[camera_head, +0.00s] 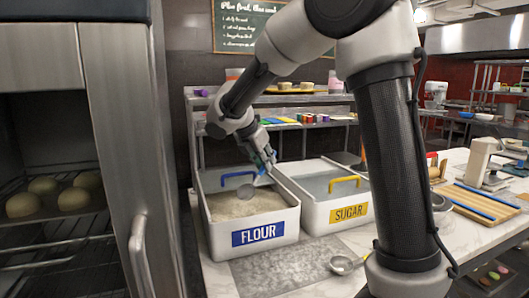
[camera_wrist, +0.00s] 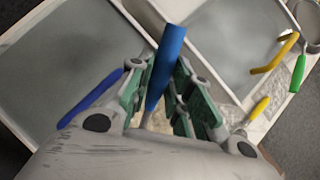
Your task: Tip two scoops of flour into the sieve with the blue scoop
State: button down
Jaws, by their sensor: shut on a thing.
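My gripper (camera_head: 262,160) is shut on the blue scoop (camera_wrist: 167,62), whose blue handle stands between the jaws in the wrist view. In the head view the scoop's round grey bowl (camera_head: 246,191) shows low inside the white flour bin (camera_head: 268,238), at or just above the flour (camera_head: 238,207). I cannot tell how much flour is in the bowl. A small round metal utensil (camera_head: 343,264) lies on the counter in front of the bins; I cannot tell whether it is the sieve.
The sugar bin (camera_head: 335,216), with a yellow handle (camera_head: 345,181), stands right of the flour bin. A grey mat (camera_head: 275,272) lies in front. A shelf (camera_head: 300,125) stands behind. An oven-like cabinet (camera_head: 60,150) is at left. A board with blue edges (camera_head: 480,203) lies at right.

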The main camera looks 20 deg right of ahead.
jog(key=shift+f, duration=2.55)
jog(key=shift+r, duration=3.05)
jog(key=shift+d+r+g+y, duration=0.1)
jog(key=shift+r+g+y, duration=0.5)
jog(key=shift+r, duration=0.7)
jog(key=shift+r+g+y, duration=0.3)
jog(key=shift+r+y, duration=0.5)
jog(key=shift+r, duration=0.85)
